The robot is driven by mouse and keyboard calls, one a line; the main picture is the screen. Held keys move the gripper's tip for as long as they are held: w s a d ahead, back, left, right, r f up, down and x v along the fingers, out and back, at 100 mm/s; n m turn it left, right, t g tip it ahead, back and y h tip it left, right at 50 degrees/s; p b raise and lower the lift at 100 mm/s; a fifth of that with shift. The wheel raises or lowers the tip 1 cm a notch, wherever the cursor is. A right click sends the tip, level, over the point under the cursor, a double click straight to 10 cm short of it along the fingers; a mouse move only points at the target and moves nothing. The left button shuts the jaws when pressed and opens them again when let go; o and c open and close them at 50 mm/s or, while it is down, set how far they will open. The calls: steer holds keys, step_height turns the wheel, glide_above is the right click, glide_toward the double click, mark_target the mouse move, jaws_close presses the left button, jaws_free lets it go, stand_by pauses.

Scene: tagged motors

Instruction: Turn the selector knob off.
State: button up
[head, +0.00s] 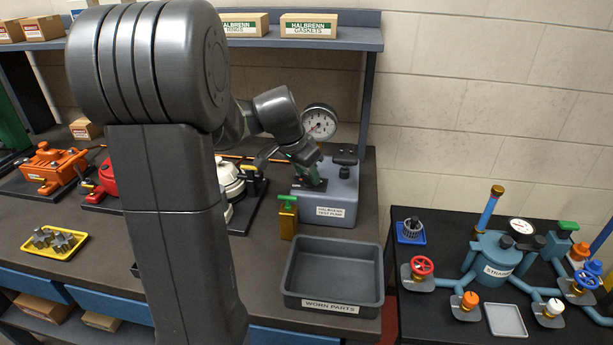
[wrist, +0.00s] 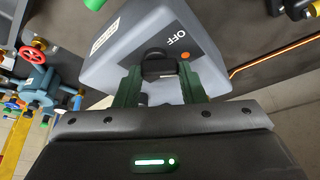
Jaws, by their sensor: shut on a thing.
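The grey test pump (head: 340,185) stands on the bench right of my arm, with a "HALBRENN TEST PUMP" label on its front. In the wrist view its grey housing (wrist: 112,62) fills the upper middle. The black selector knob (wrist: 160,65) sits on it, near the word OFF and an orange dot. My gripper (wrist: 160,74) is shut on the knob, with one green finger on each side. In the head view my gripper (head: 312,174) reaches down onto the pump, and the knob is hidden there. I cannot tell which way the knob points.
A gauge (head: 319,122) stands behind the pump. A small brass canister (head: 288,220) with a green top and a grey "WORN PARTS" bin (head: 334,297) stand in front. A white-topped device (head: 229,180) is close on the left. A second table (head: 420,315) with blue piping stands at right.

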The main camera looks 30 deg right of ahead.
steer(key=n+t, duration=0.1)
steer(key=n, duration=0.2)
steer(key=shift+s+r+n, duration=0.1)
steer(key=shift+s+n, duration=0.05)
steer(key=shift+n, duration=0.15)
steer(key=shift+n+t+y+p, duration=0.6)
steer(key=shift+n+y+p, duration=0.15)
steer(key=shift+n, duration=0.95)
steer(key=o, duration=1)
steer(key=shift+s, duration=0.1)
steer(key=v, duration=1.3)
steer(key=shift+s+a+r, duration=0.1)
steer(key=shift+s+r, duration=0.05)
steer(key=shift+r, duration=0.15)
steer(key=shift+f, duration=0.1)
